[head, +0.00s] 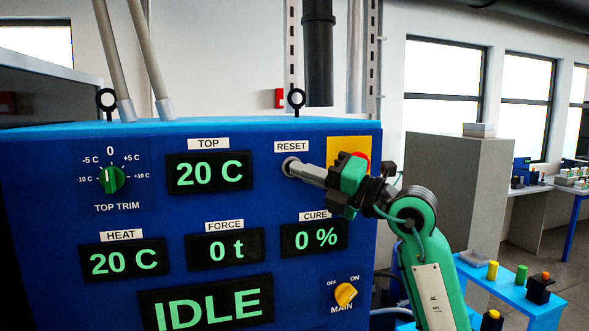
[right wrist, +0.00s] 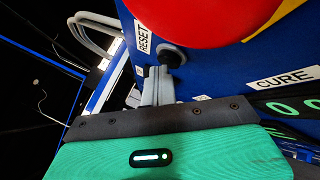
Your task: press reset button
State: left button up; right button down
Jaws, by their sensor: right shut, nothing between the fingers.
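The RESET button (head: 287,164) is a small round button in a ring on the blue panel, below its white RESET label (head: 291,146). My right gripper (head: 296,168) is shut and empty, its fingers pointing at the panel. In the head view its fingertips overlap the button and hide part of it. In the right wrist view the dark button (right wrist: 173,56) sits right by the shut fingertips (right wrist: 156,70). I cannot tell whether they touch or whether the button is pushed in. My left gripper is not in view.
A red mushroom button (head: 361,157) on a yellow plate is close beside my right gripper; it looms large in the right wrist view (right wrist: 200,15). The display (head: 205,304) reads IDLE. A TOP TRIM knob (head: 112,180) and yellow MAIN switch (head: 345,294) are on the panel.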

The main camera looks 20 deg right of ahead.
jog(key=shift+s, duration=0.75)
jog(key=shift+s+d, duration=0.1)
jog(key=shift+s, duration=2.35)
jog(key=shift+f, duration=0.15)
